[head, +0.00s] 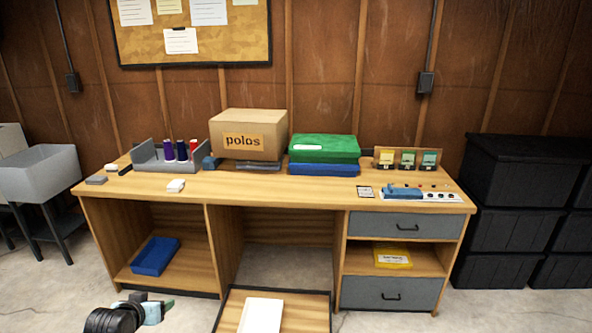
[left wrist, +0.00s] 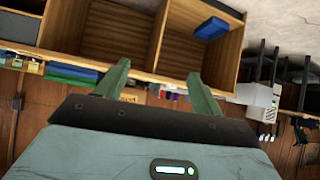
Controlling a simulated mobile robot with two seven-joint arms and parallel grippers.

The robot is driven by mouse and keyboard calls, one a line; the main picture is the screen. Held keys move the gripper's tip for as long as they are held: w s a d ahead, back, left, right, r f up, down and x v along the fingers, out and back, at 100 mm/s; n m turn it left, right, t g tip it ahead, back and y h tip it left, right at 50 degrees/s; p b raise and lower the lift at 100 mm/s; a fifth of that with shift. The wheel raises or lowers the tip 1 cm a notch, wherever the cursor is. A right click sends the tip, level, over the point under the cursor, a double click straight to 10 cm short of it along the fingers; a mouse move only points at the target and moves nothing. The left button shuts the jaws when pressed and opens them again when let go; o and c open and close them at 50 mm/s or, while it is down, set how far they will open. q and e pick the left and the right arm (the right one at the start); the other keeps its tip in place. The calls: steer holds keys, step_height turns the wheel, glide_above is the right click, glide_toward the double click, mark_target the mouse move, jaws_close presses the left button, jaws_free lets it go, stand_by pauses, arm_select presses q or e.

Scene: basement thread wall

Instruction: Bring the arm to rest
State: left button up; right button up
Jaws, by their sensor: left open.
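My left gripper (head: 150,311) is low at the bottom left of the head view, in front of the desk and apart from it. In the left wrist view its two green fingers (left wrist: 162,85) are spread, with nothing between them. That view is turned over, with the desk beyond the fingertips. My right gripper is in neither view.
The wooden desk (head: 320,190) carries a "polos" box (head: 249,135), a green case (head: 324,148) and thread spools (head: 181,150). A blue tray (head: 155,256) lies on its lower shelf. A low board (head: 297,309) with a white sheet is in front. Black crates (head: 520,170) stand right.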

arm_select(q)
step_height(320, 180, up, 6)
steer(key=w+m+t+y, duration=0.1)
steer(key=w+m+t, duration=0.2)
steer(key=m+t, duration=0.15)
steer(key=s+d+f+g+h, duration=0.1)
steer(key=s+d+f, duration=0.4)
steer(key=s+f, duration=0.4)
steer(key=s+d+f+g+h, duration=0.15)
steer(key=s+d+f, duration=0.25)
steer(key=s+f, duration=0.55)
steer(key=s+d+n+g, duration=0.1)
steer(key=s+d, duration=0.3)
steer(key=s, duration=0.9)
steer(key=s+d+g, duration=0.2)
steer(key=s+d, duration=0.2)
steer(key=s, duration=0.9)
steer(key=shift+s+f+n+g+h, duration=0.3)
steer(key=shift+s+f+n+h, duration=0.05)
steer(key=shift+f+h, duration=0.1)
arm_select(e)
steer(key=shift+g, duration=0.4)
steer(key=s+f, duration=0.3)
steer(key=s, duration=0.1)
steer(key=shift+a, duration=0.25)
arm_select(q)
steer(key=shift+d, duration=0.1)
